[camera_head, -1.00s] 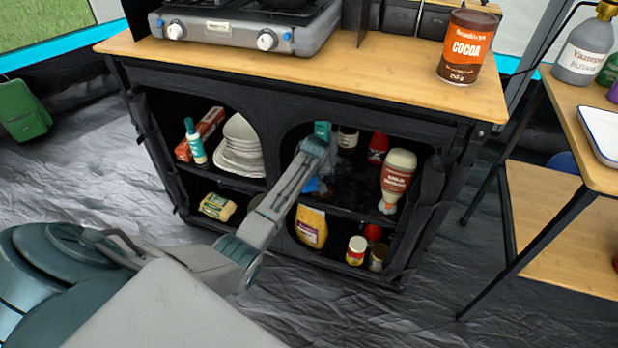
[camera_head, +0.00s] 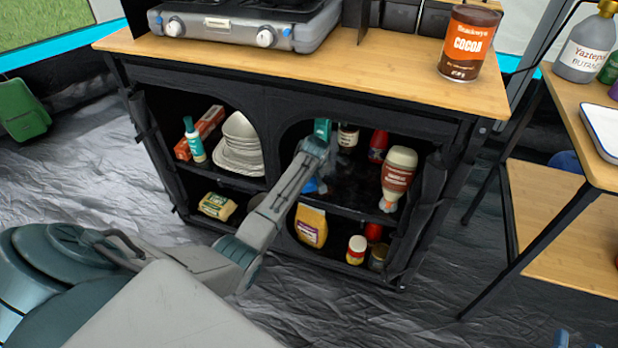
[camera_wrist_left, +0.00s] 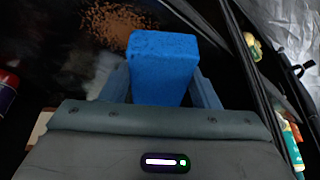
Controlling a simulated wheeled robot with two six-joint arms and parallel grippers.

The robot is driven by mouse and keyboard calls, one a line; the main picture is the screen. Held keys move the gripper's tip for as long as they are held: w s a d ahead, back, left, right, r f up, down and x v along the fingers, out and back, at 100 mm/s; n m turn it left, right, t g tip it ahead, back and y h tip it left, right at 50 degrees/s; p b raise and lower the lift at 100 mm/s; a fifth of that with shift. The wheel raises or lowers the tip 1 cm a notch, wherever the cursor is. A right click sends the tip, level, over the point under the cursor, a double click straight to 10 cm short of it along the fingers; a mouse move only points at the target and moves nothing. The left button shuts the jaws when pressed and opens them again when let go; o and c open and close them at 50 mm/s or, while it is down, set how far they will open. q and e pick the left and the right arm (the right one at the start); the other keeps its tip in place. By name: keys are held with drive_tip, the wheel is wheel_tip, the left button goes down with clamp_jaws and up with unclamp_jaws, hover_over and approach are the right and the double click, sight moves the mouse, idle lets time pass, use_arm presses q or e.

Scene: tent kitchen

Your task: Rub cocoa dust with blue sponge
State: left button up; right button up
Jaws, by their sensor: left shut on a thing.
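The blue sponge (camera_wrist_left: 164,68) is held between the two fingers of my left gripper (camera_wrist_left: 165,88), seen in the left wrist view. In the head view my left arm reaches into the cabinet's right opening, and only a bit of the blue sponge (camera_head: 312,186) shows beside the wrist. Brown cocoa dust (camera_wrist_left: 112,22) lies as a speckled patch on the dark shelf, just past the sponge's far left edge. Whether the sponge touches the shelf cannot be told. My right gripper (camera_head: 577,341) shows only its blue tips, apart and empty, at the bottom right edge.
On the same shelf stand a red-capped bottle (camera_head: 378,147), a dark jar (camera_head: 347,138) and a sauce bottle (camera_head: 397,178), close right of my left wrist. A divider separates stacked bowls (camera_head: 239,148) on the left. A cocoa tin (camera_head: 468,43) stands on the countertop.

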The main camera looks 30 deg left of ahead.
use_arm(q)
drive_tip(key=shift+f+b, duration=0.3)
drive_tip(key=shift+f, duration=0.65)
idle(0.3)
drive_tip(key=shift+d, duration=0.1)
